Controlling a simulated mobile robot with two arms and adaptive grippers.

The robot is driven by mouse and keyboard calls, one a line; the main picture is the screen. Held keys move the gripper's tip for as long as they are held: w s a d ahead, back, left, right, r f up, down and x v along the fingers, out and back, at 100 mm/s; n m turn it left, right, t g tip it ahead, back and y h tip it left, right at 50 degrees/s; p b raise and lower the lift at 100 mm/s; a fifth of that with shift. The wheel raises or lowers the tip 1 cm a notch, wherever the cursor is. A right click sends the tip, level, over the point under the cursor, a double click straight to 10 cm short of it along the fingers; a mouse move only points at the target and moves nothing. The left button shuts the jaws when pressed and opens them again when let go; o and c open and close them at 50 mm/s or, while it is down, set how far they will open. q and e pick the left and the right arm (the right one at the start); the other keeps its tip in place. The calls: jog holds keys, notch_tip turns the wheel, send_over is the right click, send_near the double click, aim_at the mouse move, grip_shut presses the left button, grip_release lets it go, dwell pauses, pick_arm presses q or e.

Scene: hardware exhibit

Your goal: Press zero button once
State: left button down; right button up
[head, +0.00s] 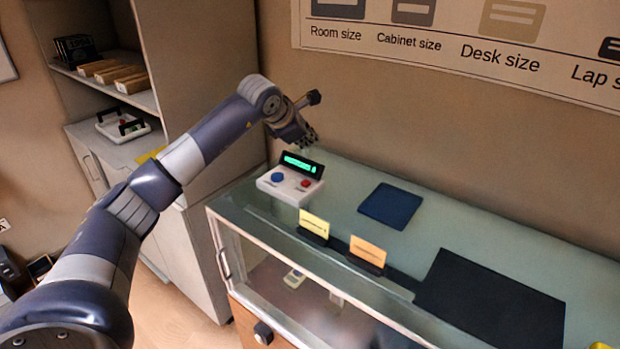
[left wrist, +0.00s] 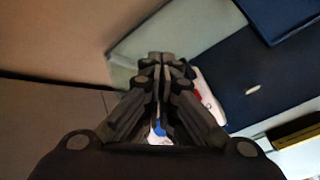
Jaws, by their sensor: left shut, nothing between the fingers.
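A white button box (head: 290,187) stands at the left end of the glass display case. It has a blue button (head: 277,177) on its left, a red button (head: 306,183) on its right and a lit green display (head: 299,164) at its back. Button labels are too small to read. My left gripper (head: 309,141) is shut and empty, above and behind the display. In the left wrist view my left gripper (left wrist: 160,78) covers most of the box; the blue button (left wrist: 159,128) and a bit of red (left wrist: 198,94) show around its fingers. My right gripper is not in view.
The glass-topped case (head: 455,226) carries a dark blue pad (head: 390,206), a yellow card (head: 314,222), an orange card (head: 368,250) and a large black mat (head: 490,302). A shelf cabinet (head: 215,120) stands at the left, close to my left arm. The wall is close behind the gripper.

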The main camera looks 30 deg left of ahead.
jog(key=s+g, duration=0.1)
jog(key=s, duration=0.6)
pick_arm(q)
jog(key=b, duration=0.3)
send_over(306, 183)
jog(key=f, duration=0.4)
jog(key=shift+w+d+f, duration=0.15)
jog(key=shift+d+f, duration=0.1)
jog(key=shift+f, duration=0.05)
notch_tip(306, 183, down, 4)
jog(key=b, duration=0.3)
jog(key=shift+w, duration=0.1)
jog(key=shift+f, duration=0.15)
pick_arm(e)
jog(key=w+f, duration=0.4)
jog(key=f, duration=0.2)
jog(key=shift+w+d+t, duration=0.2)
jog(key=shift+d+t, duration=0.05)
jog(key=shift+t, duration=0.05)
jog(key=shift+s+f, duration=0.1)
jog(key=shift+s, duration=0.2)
pick_arm(q)
jog(key=shift+f+b, duration=0.4)
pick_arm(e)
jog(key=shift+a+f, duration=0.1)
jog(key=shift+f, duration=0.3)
